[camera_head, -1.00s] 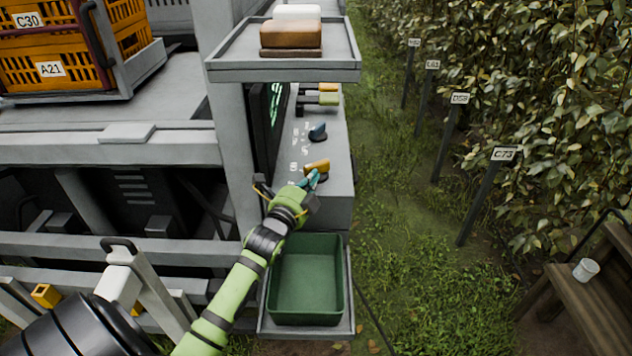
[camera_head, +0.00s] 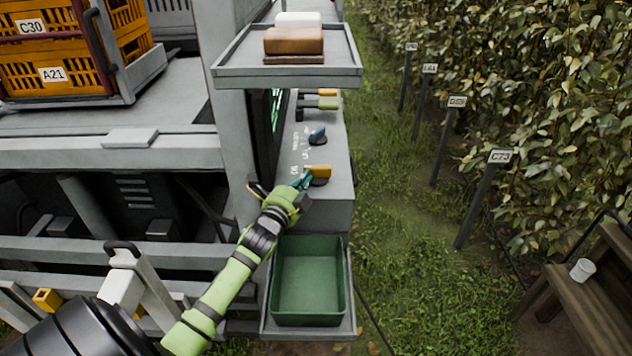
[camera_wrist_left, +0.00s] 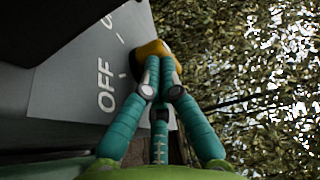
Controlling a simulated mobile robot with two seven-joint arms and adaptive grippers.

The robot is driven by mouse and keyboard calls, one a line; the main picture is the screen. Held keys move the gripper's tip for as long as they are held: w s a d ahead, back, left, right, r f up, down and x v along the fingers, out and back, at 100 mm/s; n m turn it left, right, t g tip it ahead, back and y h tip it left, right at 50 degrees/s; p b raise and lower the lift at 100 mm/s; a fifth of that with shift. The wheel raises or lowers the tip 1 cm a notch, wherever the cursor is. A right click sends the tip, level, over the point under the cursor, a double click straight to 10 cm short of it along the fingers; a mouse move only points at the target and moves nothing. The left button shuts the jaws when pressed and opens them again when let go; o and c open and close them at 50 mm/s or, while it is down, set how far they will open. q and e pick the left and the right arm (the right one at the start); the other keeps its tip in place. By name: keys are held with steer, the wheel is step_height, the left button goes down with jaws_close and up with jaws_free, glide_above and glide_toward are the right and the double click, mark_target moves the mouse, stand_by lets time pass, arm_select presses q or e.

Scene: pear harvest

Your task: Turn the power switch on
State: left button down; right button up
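The power switch appears to be the yellow knob (camera_head: 319,171) on the grey control panel (camera_head: 338,206); it also shows in the left wrist view (camera_wrist_left: 152,47). The panel there carries the word OFF and part of another label. My left gripper (camera_head: 302,182) has its teal fingers at the knob's near left side. In the left wrist view the fingertips (camera_wrist_left: 160,63) are close together against or just in front of the knob and hide part of it. Nothing shows between them; exact contact is unclear. My right gripper is out of view.
A blue knob (camera_head: 317,135) and levers (camera_head: 326,100) sit farther along the panel. A shelf (camera_head: 340,72) with a brown block (camera_head: 293,41) overhangs it. A green bin (camera_head: 310,319) stands below. Grass lies open to the right, before row signs and foliage.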

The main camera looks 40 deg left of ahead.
arm_select(q)
steer(key=shift+w+a, duration=0.1)
steer(key=shift+a, duration=0.45)
steer(key=shift+w+a, duration=0.3)
steer(key=shift+a, duration=0.3)
stand_by(0.4)
steer(key=shift+s, duration=0.1)
steer(key=v, duration=1.2)
